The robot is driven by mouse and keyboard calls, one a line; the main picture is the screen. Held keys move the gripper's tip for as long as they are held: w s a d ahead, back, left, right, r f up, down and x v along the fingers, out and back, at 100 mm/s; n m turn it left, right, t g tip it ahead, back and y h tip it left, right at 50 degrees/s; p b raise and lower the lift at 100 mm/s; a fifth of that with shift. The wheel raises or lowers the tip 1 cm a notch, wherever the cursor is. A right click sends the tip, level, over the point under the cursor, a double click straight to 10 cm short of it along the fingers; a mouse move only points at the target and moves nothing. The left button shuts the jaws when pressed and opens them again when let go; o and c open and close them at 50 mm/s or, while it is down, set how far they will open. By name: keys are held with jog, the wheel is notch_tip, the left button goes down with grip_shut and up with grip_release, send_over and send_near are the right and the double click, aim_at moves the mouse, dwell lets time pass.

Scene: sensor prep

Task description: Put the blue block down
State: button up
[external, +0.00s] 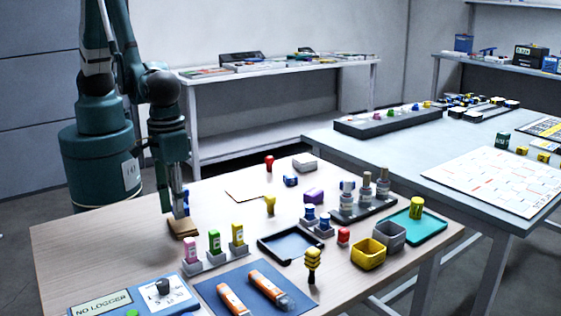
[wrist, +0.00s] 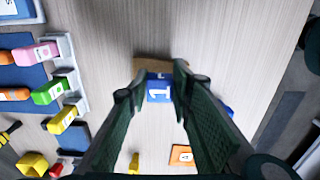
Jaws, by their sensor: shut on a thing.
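My gripper (external: 177,208) is low over the left part of the wooden table, pointing down. In the wrist view my gripper (wrist: 155,88) has its fingertips on either side of a blue block (wrist: 158,92) with a white "1" on it. A little of the blue block (external: 186,208) shows beside the fingers in the external view. A brown wooden piece (external: 183,229) is on the table right below the fingertips; it also shows just past the block in the wrist view (wrist: 152,65). I cannot tell whether the block touches it.
Pink, green and yellow markers (external: 214,242) stand in a holder close to the right of my gripper. A blue mat (external: 235,307) with orange tools and a dark tray (external: 268,237) are nearer the front and middle. Bare table (external: 100,240) lies to the left.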

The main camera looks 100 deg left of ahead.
jog(key=shift+f, duration=1.05)
jog(key=shift+f, duration=0.15)
jog(key=o, duration=0.8)
jog(key=shift+b, duration=0.3)
notch_tip(320, 180, up, 12)
jog(key=p, duration=0.2)
jog(key=shift+p, duration=0.3)
